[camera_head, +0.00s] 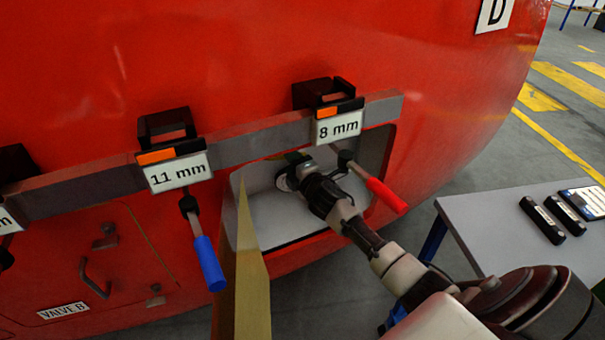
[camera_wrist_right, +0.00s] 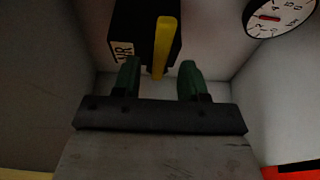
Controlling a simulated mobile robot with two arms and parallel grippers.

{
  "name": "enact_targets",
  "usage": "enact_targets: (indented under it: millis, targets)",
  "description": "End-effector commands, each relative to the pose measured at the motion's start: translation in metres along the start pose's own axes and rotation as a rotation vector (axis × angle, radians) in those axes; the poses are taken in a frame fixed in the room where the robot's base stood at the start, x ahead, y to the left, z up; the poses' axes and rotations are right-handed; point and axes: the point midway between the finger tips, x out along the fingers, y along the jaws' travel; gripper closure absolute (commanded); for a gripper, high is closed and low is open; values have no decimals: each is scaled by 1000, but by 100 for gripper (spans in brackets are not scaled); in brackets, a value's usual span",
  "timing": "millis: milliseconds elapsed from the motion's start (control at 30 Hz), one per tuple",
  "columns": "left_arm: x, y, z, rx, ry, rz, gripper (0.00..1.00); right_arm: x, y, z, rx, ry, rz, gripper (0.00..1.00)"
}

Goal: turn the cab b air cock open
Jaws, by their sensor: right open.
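In the right wrist view, the air cock shows as a black block (camera_wrist_right: 130,28) with a partly visible "AIR" label and a yellow lever (camera_wrist_right: 165,42). The lever stands roughly upright in the picture. My right gripper (camera_wrist_right: 160,72) is open, its two green fingers on either side of the lever's lower end, with gaps showing to both. I cannot tell how deep the lever sits between them. In the head view my right gripper (camera_head: 290,172) reaches into the recess (camera_head: 262,212) in the red nosecone; the cock is hidden there. My left gripper is not in view.
A gauge (camera_wrist_right: 282,15) is right of the cock. A grey rail (camera_head: 245,147) crosses above the recess; red-handled (camera_head: 387,195) and blue-handled (camera_head: 209,263) tools hang from it. A tan panel (camera_head: 252,290) juts out at the recess's left. A grey table (camera_head: 480,225) stands right.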

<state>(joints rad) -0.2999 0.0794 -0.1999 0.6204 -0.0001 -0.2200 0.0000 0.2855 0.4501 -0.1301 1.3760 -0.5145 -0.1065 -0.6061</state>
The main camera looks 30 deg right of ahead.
Motion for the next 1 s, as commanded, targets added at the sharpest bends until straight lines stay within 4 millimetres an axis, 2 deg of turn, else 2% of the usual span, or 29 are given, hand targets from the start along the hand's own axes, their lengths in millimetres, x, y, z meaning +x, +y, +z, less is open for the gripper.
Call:
enact_targets:
  millis: [33,200,400,1000]
  targets:
    - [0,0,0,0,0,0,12,-12,-2,0,-1,3,-2,57]
    - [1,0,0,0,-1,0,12,-44,-1,-1,-1,2,-1,57]
    - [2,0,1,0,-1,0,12,-66,0,0,-1,2,0,57]
    - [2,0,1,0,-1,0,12,-70,0,0,0,1,0,57]
